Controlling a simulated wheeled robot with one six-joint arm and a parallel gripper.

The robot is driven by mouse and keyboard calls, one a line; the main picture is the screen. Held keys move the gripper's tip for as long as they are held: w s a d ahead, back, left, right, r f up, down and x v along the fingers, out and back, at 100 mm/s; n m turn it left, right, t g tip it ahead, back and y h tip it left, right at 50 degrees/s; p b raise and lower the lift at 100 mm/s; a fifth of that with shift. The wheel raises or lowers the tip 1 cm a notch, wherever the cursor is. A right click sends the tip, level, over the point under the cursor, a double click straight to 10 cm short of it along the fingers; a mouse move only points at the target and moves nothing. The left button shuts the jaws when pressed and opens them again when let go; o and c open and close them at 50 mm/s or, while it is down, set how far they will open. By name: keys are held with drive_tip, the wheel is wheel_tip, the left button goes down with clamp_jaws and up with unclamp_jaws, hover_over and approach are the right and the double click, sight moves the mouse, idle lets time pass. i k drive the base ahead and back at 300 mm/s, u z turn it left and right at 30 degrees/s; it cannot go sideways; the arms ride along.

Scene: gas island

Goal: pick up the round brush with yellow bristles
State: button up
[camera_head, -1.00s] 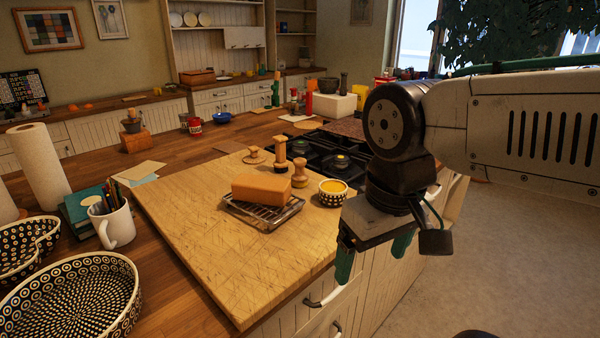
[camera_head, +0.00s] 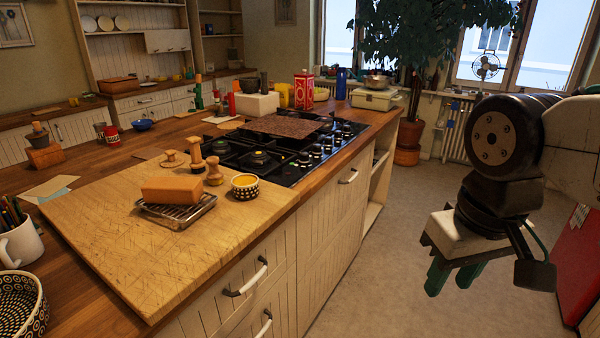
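I cannot pick out yellow bristles on any brush in view. Small turned wooden pieces stand at the back of the cutting board (camera_head: 110,255): a flat round one with a knob (camera_head: 172,159), a taller one (camera_head: 195,153) and a short round-headed one (camera_head: 214,174). Any of them may be the brush; their undersides are hidden or too small to tell. My gripper (camera_head: 448,288) has green fingers that point down with a gap between them. It is empty, over the floor to the right of the counter, well apart from the wooden pieces.
An orange-brown block (camera_head: 170,190) lies on a wire rack (camera_head: 185,214). A patterned bowl with yellow contents (camera_head: 245,187) stands beside it. The black gas hob (camera_head: 285,150) is behind. A white mug (camera_head: 20,245) is at the left. Floor (camera_head: 375,260) right of the counter is clear.

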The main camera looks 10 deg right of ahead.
sight(215, 178)
drive_tip(key=z, duration=0.5)
drive_tip(key=k, duration=0.7)
drive_tip(key=z, duration=0.6)
drive_tip(key=i, duration=1.45)
drive_tip(key=u, duration=0.9)
drive_tip(key=i, duration=1)
drive_tip(key=u, duration=1.35)
drive_tip(key=i, duration=0.45)
drive_tip(key=u, duration=0.35)
